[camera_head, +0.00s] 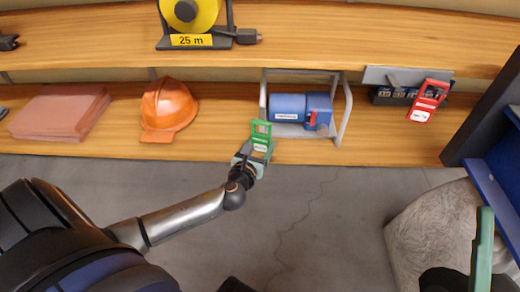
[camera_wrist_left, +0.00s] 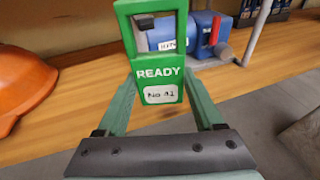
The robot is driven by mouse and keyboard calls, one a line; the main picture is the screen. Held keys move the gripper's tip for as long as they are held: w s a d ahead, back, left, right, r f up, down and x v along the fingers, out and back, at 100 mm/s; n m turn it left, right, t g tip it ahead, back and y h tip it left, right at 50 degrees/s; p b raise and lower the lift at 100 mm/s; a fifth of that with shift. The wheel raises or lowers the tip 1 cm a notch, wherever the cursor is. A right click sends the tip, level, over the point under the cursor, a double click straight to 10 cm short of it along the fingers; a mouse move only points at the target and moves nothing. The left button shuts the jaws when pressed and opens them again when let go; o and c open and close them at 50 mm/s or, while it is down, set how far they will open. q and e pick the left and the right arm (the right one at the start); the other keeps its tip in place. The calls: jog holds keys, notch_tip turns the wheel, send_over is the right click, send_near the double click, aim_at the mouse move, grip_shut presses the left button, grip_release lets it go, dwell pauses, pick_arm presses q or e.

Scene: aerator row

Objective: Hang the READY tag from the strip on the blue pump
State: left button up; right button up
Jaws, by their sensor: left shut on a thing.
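The green READY tag (camera_head: 261,134) is held upright in my left gripper (camera_head: 256,150), just in front of the shelf edge. The blue pump (camera_head: 287,107) sits on the lower shelf inside a grey tube frame, beyond and right of the tag. It has a red lever (camera_head: 313,118). The tag partly hides the pump in the wrist view. My right gripper (camera_head: 482,250) shows only partly at the lower right.
A red tag (camera_head: 428,100) hangs from a grey strip (camera_head: 408,76) farther right, over dark blocks. The frame (camera_head: 346,115) surrounds the pump. An orange helmet (camera_head: 168,108) and red-brown stack (camera_head: 62,113) stand left. A yellow reel (camera_head: 190,12) is above.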

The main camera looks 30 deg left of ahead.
pick_arm(q)
jog(key=shift+w+a+f+b, duration=0.1)
jog(key=shift+w+a+b, duration=0.45)
jog(key=shift+w, duration=0.45)
jog(key=shift+w+a+b, duration=0.3)
jog(key=shift+w+a, duration=0.4)
jog(key=shift+w, duration=0.3)
jog(key=shift+w+a+f, duration=0.2)
jog(key=shift+w+f, duration=0.2)
jog(key=shift+f, duration=0.15)
jog(key=o, duration=1.2)
